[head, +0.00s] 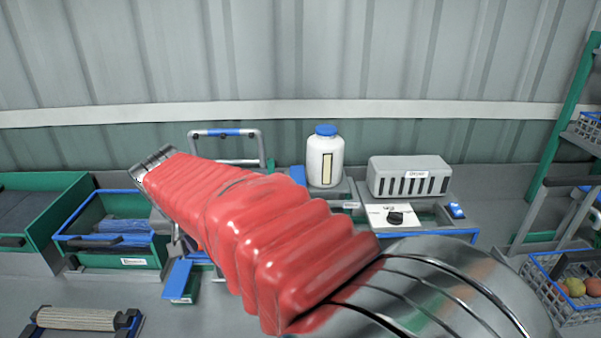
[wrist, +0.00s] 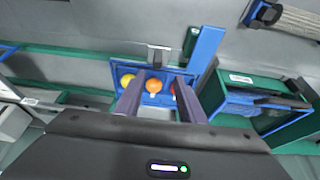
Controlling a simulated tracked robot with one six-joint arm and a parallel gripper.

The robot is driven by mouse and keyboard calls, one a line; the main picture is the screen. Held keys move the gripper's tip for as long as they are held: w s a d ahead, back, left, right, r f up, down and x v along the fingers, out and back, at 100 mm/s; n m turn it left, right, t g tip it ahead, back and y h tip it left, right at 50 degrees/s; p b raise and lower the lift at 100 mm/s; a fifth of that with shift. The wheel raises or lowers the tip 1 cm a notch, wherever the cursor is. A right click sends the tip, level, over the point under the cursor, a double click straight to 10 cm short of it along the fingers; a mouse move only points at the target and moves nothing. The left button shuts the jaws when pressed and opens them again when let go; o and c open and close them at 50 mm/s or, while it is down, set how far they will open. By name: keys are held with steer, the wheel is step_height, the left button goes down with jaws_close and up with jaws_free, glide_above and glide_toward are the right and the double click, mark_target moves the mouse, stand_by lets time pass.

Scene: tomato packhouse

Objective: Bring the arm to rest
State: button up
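My arm, in a red ribbed sleeve (head: 260,225), stretches across the head view from the lower right to the upper left. Its metal wrist end (head: 153,166) is above the bench, and the fingers cannot be made out there. In the wrist view my gripper (wrist: 160,82) has its two dark fingers apart, with nothing seen held between them. Beyond the fingertips is a small blue tray (wrist: 119,66) with a yellow tomato (wrist: 127,80), an orange tomato (wrist: 154,85) and a red one (wrist: 173,88) partly hidden by the right finger.
A green bin with blue edges (head: 84,211) stands at the left, near a roller (head: 76,318). A white jar with a blue lid (head: 325,162), a grey slotted box (head: 409,177) and a dial panel (head: 393,216) stand behind my arm. A produce crate (head: 566,312) is at right.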

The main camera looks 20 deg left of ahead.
steer(key=s+d+f+n+g, duration=0.1)
steer(key=s+d+f+n, duration=0.25)
steer(key=d, duration=0.55)
steer(key=s+d+r+m+t, duration=0.1)
steer(key=d+m, duration=0.1)
steer(key=d, duration=1.3)
steer(key=s+d+r+m+h, duration=0.1)
steer(key=s+d+r+m, duration=0.1)
steer(key=d, duration=1.3)
steer(key=s+d+r+m+t, duration=0.1)
steer(key=d+m, duration=0.3)
steer(key=d, duration=1.1)
steer(key=shift+s+d+r+t+h, duration=0.35)
steer(key=shift+s+r+h, duration=0.1)
steer(key=shift+s, duration=0.25)
steer(key=shift+c, duration=0.6)
